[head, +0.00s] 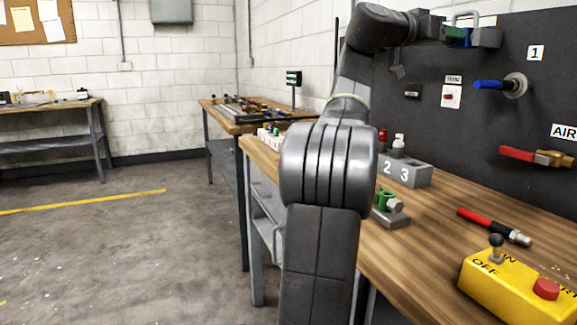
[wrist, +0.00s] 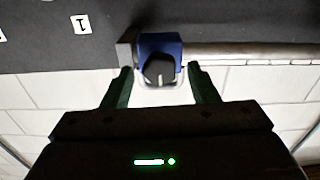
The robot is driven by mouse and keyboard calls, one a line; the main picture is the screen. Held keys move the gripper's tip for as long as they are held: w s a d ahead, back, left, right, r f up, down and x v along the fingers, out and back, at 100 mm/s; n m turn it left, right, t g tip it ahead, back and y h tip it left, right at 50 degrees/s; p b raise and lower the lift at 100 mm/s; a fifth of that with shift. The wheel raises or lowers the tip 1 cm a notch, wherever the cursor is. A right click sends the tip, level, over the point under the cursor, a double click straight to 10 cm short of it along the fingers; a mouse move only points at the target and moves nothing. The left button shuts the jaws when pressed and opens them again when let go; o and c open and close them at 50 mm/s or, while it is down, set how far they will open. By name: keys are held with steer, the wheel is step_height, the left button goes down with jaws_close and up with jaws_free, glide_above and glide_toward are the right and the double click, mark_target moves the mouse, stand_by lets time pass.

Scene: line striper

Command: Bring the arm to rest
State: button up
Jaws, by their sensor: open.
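My arm rises through the middle of the head view and bends right at the top. My gripper (head: 455,33) is beside the top edge of the dark wall panel. In the wrist view my gripper (wrist: 160,70) is open, with its two green fingers apart and nothing held between them. A blue block with a dark rounded knob (wrist: 160,62) lies just ahead of the fingertips, between their lines; I cannot tell whether they touch. In the head view the blue block (head: 464,40) is partly hidden by my gripper, next to a grey box (head: 487,38).
The dark panel (head: 545,85) carries a blue-handled valve (head: 497,84) and a red-handled valve (head: 530,155). The wooden bench (head: 440,228) holds a grey numbered block (head: 410,174), a red-and-black tool (head: 493,226) and a yellow control box (head: 520,290). Floor at left is clear.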

steer(key=n+p, duration=0.1)
steer(key=n, duration=0.2)
steer(key=shift+n, duration=0.4)
